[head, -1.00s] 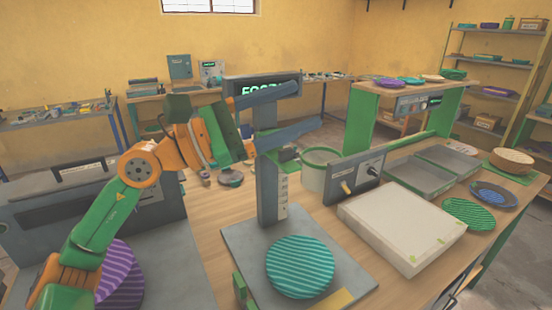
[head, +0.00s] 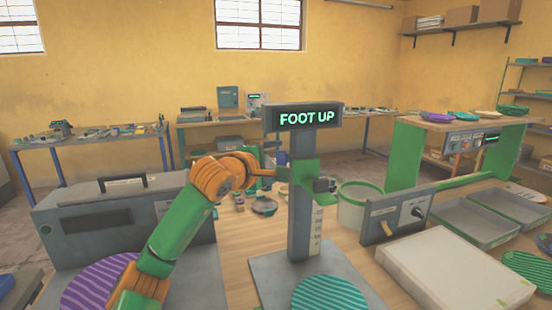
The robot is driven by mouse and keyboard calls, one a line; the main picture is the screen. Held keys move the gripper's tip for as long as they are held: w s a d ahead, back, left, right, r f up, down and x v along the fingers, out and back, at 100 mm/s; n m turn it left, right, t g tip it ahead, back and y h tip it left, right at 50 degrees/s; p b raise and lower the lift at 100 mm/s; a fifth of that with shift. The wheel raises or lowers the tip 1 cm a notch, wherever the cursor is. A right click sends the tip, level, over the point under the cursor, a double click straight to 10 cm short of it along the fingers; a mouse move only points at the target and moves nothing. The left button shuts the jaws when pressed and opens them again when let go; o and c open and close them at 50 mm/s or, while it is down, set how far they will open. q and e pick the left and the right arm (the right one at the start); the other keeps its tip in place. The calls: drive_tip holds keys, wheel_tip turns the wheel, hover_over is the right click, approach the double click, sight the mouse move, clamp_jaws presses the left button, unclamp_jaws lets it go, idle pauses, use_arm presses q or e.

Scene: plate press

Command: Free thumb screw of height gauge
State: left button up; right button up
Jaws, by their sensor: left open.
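The height gauge (head: 301,215) stands in the middle of the head view. It has an upright grey column with a scale strip, and its display (head: 303,117) reads FOOT UP. A green carriage (head: 307,172) sits on the column. A small dark part shows at its right side, but I cannot tell whether it is the thumb screw. My left gripper (head: 270,178) is open, just left of the carriage. Its fingers are small and partly hidden, and I cannot tell whether they touch the gauge. A teal ribbed plate (head: 328,294) lies on the gauge's base. My right gripper is out of view.
A grey machine (head: 110,225) with a handle stands left, a purple ribbed plate (head: 88,290) before it.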

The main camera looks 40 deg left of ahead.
use_arm(q)
clamp_jaws()
drive_tip(key=shift+r+p, duration=0.3)
drive_tip(key=shift+p, duration=0.45)
drive_tip(key=n+g+h+p, duration=0.1)
drive_tip(key=p, duration=0.3)
drive_tip(key=r+n+g+h+p, duration=0.1)
drive_tip(key=n+g+h+p, duration=0.1)
drive_tip(key=p, duration=0.3)
drive_tip(key=n+g+h+p, duration=0.1)
drive_tip(key=p, duration=0.3)
drive_tip(key=shift+w+a+r+n+g+h+p, duration=0.15)
drive_tip(key=shift+a+n+g+h+p, duration=0.15)
drive_tip(key=shift+a+g+h+p, duration=0.1)
drive_tip(key=shift+n+h+p, duration=0.3)
drive_tip(key=shift+h+p, duration=0.1)
drive_tip(key=shift+w+a+f+n+g+h, duration=0.15)
drive_tip(key=shift+n+g+h, duration=0.1)
drive_tip(key=shift+g+h, duration=0.2)
drive_tip(key=shift+a+f+n+g+h, duration=0.15)
drive_tip(key=shift+n+g+h, duration=0.1)
drive_tip(key=shift+g+h, duration=0.15)
drive_tip(key=shift+d, duration=0.1)
unclamp_jaws()
drive_tip(key=shift+f, duration=0.1)
